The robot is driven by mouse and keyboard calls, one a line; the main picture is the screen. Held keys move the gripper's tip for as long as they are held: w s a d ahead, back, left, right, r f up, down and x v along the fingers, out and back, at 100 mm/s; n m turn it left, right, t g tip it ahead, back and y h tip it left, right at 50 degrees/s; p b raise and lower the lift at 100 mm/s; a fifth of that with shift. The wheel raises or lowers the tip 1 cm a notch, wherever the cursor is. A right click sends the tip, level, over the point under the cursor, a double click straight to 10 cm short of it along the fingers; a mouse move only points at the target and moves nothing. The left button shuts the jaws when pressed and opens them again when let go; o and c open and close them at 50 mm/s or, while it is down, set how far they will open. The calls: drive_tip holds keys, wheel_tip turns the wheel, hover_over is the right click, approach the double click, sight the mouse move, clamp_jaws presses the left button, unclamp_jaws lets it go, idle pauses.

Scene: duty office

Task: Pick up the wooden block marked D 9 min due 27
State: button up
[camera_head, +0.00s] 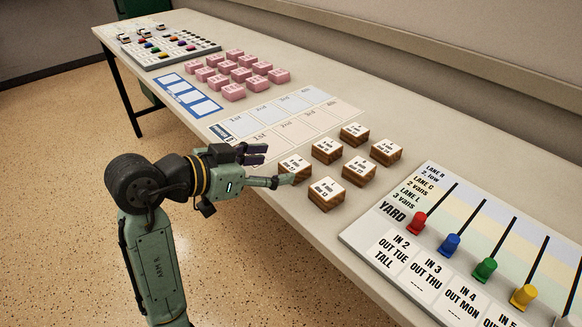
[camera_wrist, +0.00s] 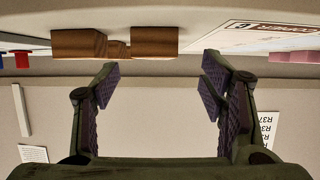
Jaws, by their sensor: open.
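Several wooden blocks with white labelled tops stand in two rows on the table in the head view. The nearest-left block (camera_head: 295,169) is right by my gripper, and another block (camera_head: 327,193) stands in front of it to the right. The label writing is too small to tell surely which block is marked D. My gripper (camera_head: 268,167) is open, low beside the left end of the rows. The wrist view looks upside down; there the open, empty fingers (camera_wrist: 160,78) point at brown block sides, one block (camera_wrist: 154,41) lying ahead between them and another (camera_wrist: 78,43) farther left.
The yard board (camera_head: 350,238) with coloured pegs lies to the right of the blocks. A sheet with numbered places (camera_head: 325,119) lies behind-left. Pink blocks (camera_head: 234,92), a blue-edged card (camera_head: 163,82) and a grey board (camera_head: 147,57) are farther off. The table's front edge runs below my gripper.

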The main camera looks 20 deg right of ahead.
sight(296, 163)
drive_tip(key=shift+s+p+x, duration=0.1)
drive_tip(key=shift+p+x, duration=0.15)
drive_tip(key=shift+x, duration=1.3)
drive_tip(key=shift+s+p+x, duration=0.15)
drive_tip(key=shift+p+x, duration=0.1)
drive_tip(key=shift+x, duration=1.3)
drive_tip(key=shift+d+r, duration=0.15)
drive_tip(key=shift+r, duration=0.05)
drive_tip(key=shift+c, duration=0.4)
drive_tip(key=c, duration=1.1)
drive_tip(key=shift+c, duration=0.2)
